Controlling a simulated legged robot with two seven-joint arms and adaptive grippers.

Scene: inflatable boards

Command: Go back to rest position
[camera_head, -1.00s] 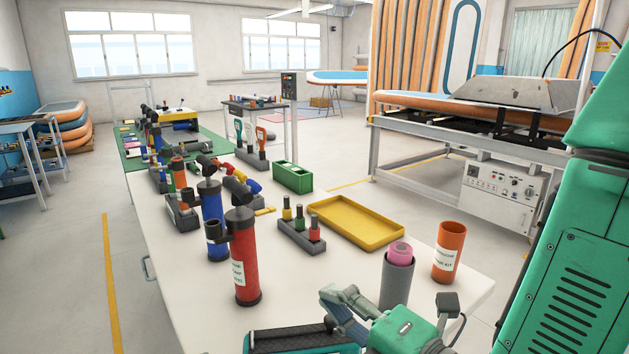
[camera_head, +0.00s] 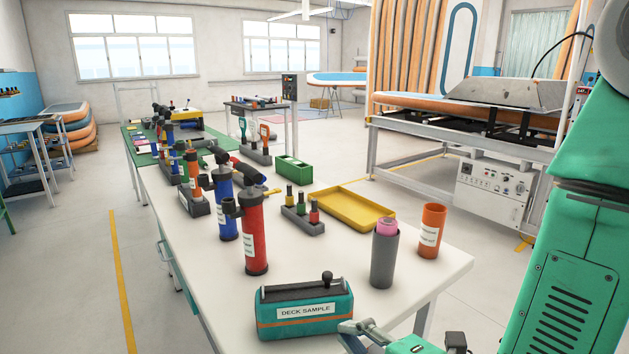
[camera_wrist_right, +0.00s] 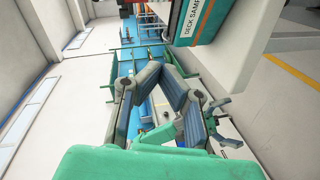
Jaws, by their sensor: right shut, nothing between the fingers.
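My right gripper (camera_head: 354,330) is at the bottom edge of the head view, mostly cut off by the frame. It is beside the near right corner of the teal deck sample block (camera_head: 305,310), which stands on the white table (camera_head: 345,272). In the right wrist view my right gripper (camera_wrist_right: 163,66) has its fingers brought together, with nothing held. The deck sample block (camera_wrist_right: 203,22) shows at the top of that view, apart from the fingers.
A grey cup (camera_head: 384,262) with a pink roll and an orange canister (camera_head: 432,231) stand near the table's right edge. Red (camera_head: 253,235) and blue (camera_head: 226,205) pumps stand at left, a yellow tray (camera_head: 345,208) behind.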

